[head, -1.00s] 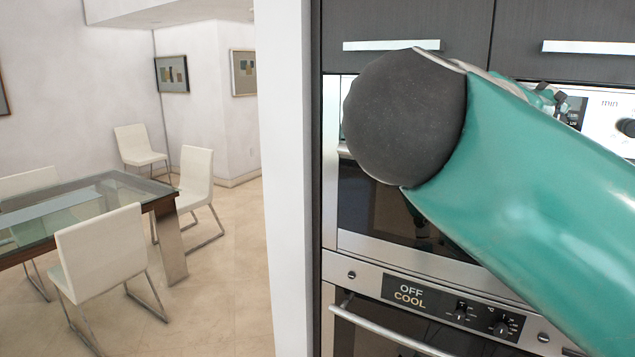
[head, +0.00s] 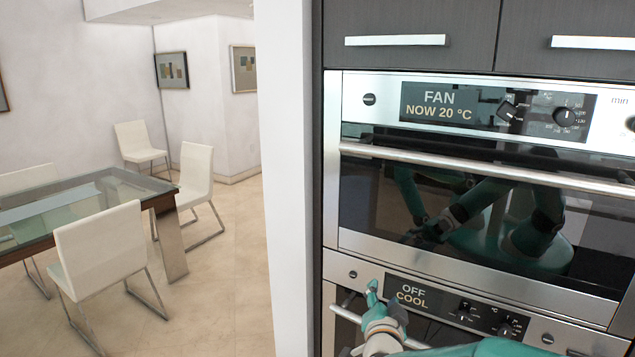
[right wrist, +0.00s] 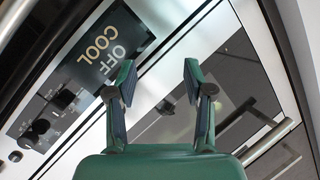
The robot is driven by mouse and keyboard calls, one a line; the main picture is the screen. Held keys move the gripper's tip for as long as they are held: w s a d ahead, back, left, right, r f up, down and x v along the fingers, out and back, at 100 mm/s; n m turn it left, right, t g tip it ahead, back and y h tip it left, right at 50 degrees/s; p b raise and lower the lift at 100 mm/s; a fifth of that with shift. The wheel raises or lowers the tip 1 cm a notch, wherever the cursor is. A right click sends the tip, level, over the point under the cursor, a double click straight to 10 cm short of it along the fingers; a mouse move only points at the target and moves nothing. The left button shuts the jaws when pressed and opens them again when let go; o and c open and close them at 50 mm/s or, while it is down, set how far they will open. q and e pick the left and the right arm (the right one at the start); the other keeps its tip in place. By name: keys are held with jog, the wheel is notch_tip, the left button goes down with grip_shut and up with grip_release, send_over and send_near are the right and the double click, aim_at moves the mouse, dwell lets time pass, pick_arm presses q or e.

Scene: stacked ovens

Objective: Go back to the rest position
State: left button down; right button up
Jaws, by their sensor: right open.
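The upper oven (head: 470,200) is built into the cabinet at the right of the head view. Its door is shut and its display (head: 438,106) reads "FAN NOW 20 °C". The lower oven (head: 430,295) sits below it, with a display reading "OFF COOL". My right gripper (head: 372,300) is low in the head view, in front of the lower oven's panel, and holds nothing. In the right wrist view its two fingers (right wrist: 158,85) stand apart with empty space between them. The lower oven's panel (right wrist: 95,60) shows behind them. My left gripper is not in view.
Dark cabinet drawers (head: 400,20) with bright handles are above the ovens. A white wall edge (head: 285,180) stands left of them. Further left are a glass table (head: 90,200) and several white chairs (head: 100,250), with bare floor between.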

jog(key=s+f+n+g+y, duration=0.25)
jog(key=s+f, duration=0.35)
jog(key=f, duration=0.6)
jog(key=s+f+n+g+y, duration=0.1)
jog(key=s+f+n+g, duration=0.4)
jog(key=f, duration=0.8)
jog(key=s+f+g+y, duration=0.1)
jog(key=s+f+g, duration=0.3)
jog(key=s, duration=0.9)
jog(key=s+a+f+g+y, duration=0.1)
jog(key=s+f+g, duration=0.3)
jog(key=s+f, duration=0.4)
jog(key=s+y, duration=0.1)
jog(key=s, duration=0.4)
jog(key=shift+a, duration=0.3)
jog(key=shift+w, duration=0.1)
